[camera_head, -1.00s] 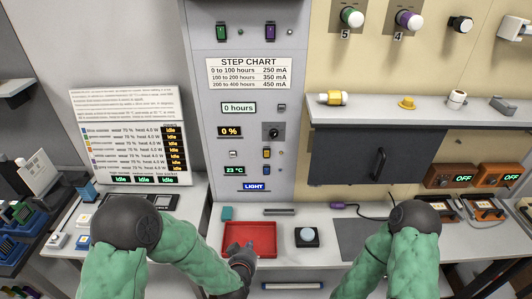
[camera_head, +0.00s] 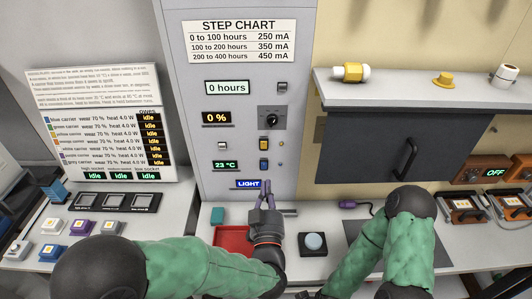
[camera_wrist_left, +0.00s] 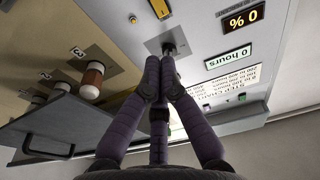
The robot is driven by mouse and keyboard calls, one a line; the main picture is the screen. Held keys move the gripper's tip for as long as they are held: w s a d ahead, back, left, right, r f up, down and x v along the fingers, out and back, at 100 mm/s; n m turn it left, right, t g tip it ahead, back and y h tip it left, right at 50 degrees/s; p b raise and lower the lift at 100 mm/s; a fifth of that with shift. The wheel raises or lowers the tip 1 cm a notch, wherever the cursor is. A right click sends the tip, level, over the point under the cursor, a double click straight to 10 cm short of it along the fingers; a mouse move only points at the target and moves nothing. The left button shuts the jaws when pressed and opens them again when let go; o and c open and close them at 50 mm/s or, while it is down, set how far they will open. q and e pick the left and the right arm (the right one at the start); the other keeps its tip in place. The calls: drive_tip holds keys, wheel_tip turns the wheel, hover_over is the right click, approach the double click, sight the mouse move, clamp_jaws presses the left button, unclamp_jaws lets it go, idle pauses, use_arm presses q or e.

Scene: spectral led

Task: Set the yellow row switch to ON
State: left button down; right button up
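A small yellow-orange switch (camera_head: 264,145) sits on the grey panel, above a blue switch (camera_head: 264,163) and below the black knob (camera_head: 272,119). Its lever position is too small to tell. My left gripper (camera_head: 266,187) points up in front of the panel, with its fingertips below the switches near the LIGHT label. In the left wrist view the fingertips (camera_wrist_left: 161,66) are together with nothing seen between them, and the knob (camera_wrist_left: 169,48) shows just beyond them. My right arm is bent at the right of the head view; its gripper is not seen.
A red tray (camera_head: 229,238) lies on the bench, partly behind my left gripper. A black box with a pale round button (camera_head: 314,242) stands to its right. A shelf (camera_head: 420,92) and a dark handled door (camera_head: 350,145) are right of the panel.

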use_arm(q)
drive_tip(key=b, duration=0.3)
approach(266, 142)
drive_tip(key=w, duration=0.5)
drive_tip(key=shift+w+r, duration=0.25)
drive_tip(key=shift+r, duration=0.05)
drive_tip(key=shift+w+r, duration=0.25)
drive_tip(key=shift+w, duration=0.55)
